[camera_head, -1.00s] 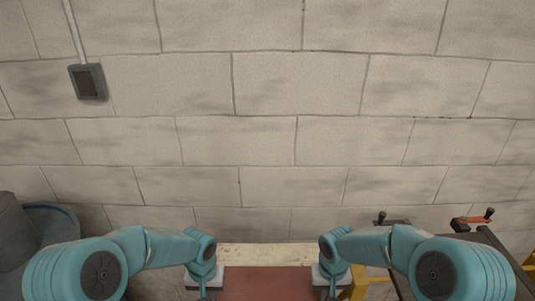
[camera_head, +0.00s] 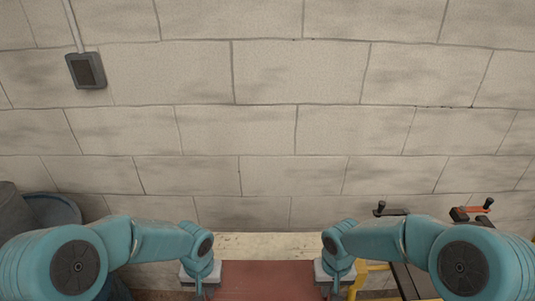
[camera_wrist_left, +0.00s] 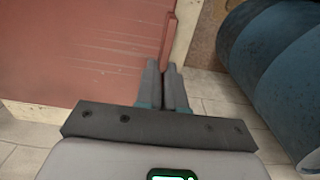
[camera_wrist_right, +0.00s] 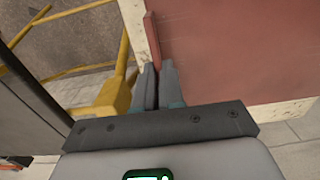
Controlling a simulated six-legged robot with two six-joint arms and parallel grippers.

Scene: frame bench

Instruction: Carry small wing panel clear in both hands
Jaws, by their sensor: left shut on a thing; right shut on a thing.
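The small wing panel (camera_head: 268,278) is a flat red-brown panel with a pale cream edge, at the bottom middle of the head view between my two grippers. My left gripper (camera_wrist_left: 167,82) is shut on a thin raised red strip at the panel (camera_wrist_left: 80,45)'s side. My right gripper (camera_wrist_right: 149,82) is shut on a matching red strip on the opposite side of the panel (camera_wrist_right: 230,50). In the head view, my left gripper (camera_head: 200,288) and right gripper (camera_head: 334,288) are partly cut off by the lower edge. The panel's near part is out of the head view.
A pale block wall (camera_head: 270,90) fills the background, with a grey box (camera_head: 86,70) on it. A blue drum (camera_wrist_left: 275,70) stands close beside the left gripper. A yellow frame (camera_wrist_right: 112,100) stands close beside the right one. Clamp-like handles (camera_head: 390,209) show at right.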

